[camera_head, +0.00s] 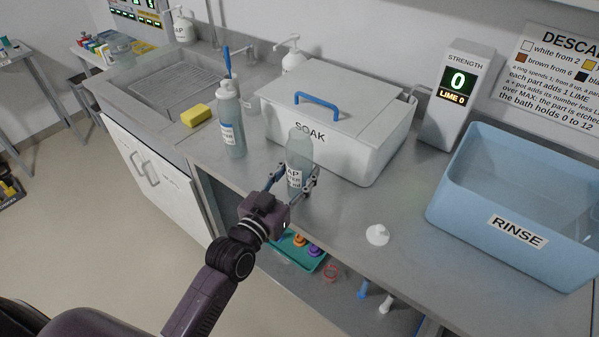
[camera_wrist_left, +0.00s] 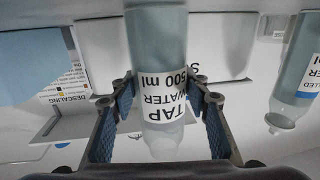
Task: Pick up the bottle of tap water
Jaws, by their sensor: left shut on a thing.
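The bottle of tap water (camera_head: 299,151) is a clear grey-blue bottle with a white label, in front of the SOAK box. My left gripper (camera_head: 292,180) is shut on it, with one finger on each side of the lower part. In the left wrist view the bottle (camera_wrist_left: 160,50) appears upside down, its label reading TAP WATER 500 ml, between the blue finger pads of the gripper (camera_wrist_left: 163,120). I cannot tell whether its base touches the counter. My right gripper is not in view.
A similar bottle (camera_head: 231,120) with a blue-edged label stands to the left, near a yellow sponge (camera_head: 195,115). The white SOAK box (camera_head: 345,150) is close behind. A white cap-like piece (camera_head: 377,235), the blue RINSE tub (camera_head: 480,215) and the strength display (camera_head: 455,95) are to the right.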

